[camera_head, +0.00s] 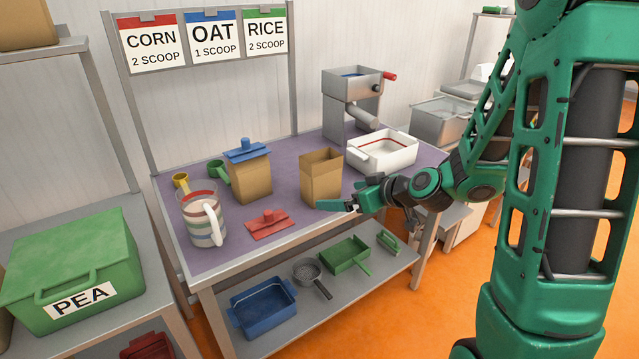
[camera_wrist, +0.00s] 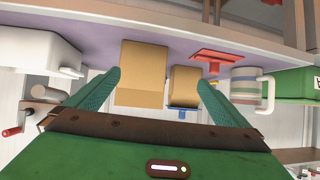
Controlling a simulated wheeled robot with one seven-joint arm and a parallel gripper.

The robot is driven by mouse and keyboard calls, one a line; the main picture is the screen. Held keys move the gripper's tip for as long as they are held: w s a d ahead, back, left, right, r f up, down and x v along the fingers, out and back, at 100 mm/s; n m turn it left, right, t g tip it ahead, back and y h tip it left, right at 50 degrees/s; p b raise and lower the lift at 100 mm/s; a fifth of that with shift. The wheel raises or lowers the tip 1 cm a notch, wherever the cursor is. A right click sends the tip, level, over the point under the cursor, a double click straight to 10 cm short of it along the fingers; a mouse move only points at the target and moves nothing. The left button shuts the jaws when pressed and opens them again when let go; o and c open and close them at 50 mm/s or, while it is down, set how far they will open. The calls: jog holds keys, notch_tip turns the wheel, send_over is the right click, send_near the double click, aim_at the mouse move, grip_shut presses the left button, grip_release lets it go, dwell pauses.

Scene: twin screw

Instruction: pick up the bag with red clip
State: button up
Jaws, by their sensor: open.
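An open-topped brown paper bag (camera_head: 320,182) stands upright on the purple tabletop with no clip on it. A red clip (camera_head: 268,222) lies on the table to its left, apart from any bag. A second brown bag (camera_head: 249,178) stands upright with a blue clip (camera_head: 247,149) across its top. My gripper (camera_head: 335,205) is at the table's front edge, just in front of the open bag. In the wrist view my gripper (camera_wrist: 160,82) is open and empty, and the open bag (camera_wrist: 143,75) shows between the fingers. The blue-clipped bag (camera_wrist: 184,85) is near the right finger.
A striped mug (camera_head: 200,218), yellow and green scoops, a white tub (camera_head: 384,152) and a grey mill (camera_head: 350,100) share the table. A lower shelf holds a blue bin (camera_head: 262,306) and a green tray (camera_head: 346,256). A green PEA box (camera_head: 72,262) stands left.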

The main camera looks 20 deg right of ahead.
aim_at(321, 173)
jog(key=w+t, duration=0.1)
jog(key=w, duration=0.3)
jog(key=w+a+f+t, duration=0.1)
jog(key=w, duration=0.4)
jog(key=w+a+f+m+t, duration=0.1)
jog(key=w, duration=0.4)
jog(key=shift+w+a+h, duration=0.15)
jog(key=shift+w+h, duration=0.05)
jog(key=shift+h, duration=0.1)
jog(key=shift+r, duration=0.1)
jog(key=c, duration=1)
